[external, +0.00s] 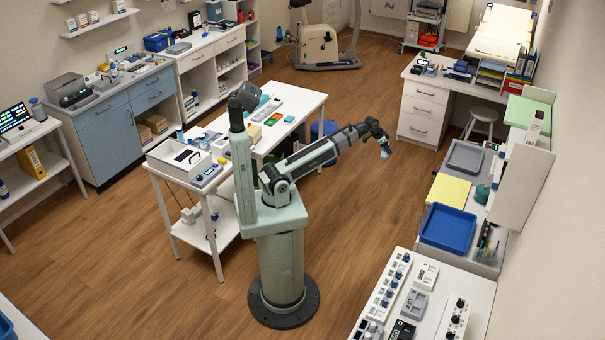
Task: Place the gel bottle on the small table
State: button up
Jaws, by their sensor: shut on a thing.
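My gripper (381,142) is at the end of the arm, stretched out to the right of my base and held above the open wooden floor. It is shut on a small light-blue and white thing, which looks like the gel bottle (385,152); its details are too small to read. A small white table (213,186) with a lower shelf stands left of my base, far from the gripper. A white box and a few small devices stand on its top. My arm column hides part of its right side.
A longer white table (300,101) with colored items stands behind the arm. A side counter with a blue tray (448,228) and a grey tray (465,156) is at the right. A white stool (484,116) stands by the desk at the back right. The floor under the gripper is clear.

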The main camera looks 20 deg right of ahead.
jog(key=s+d+m+g, duration=0.2)
jog(key=s+d+m, duration=0.1)
jog(key=s, duration=1.6)
jog(key=m+g+y, duration=0.3)
jog(key=m+y, duration=0.6)
jog(key=m, duration=0.9)
send_over(430, 312)
jog(key=shift+f, duration=6.4)
jog(key=shift+f, duration=0.15)
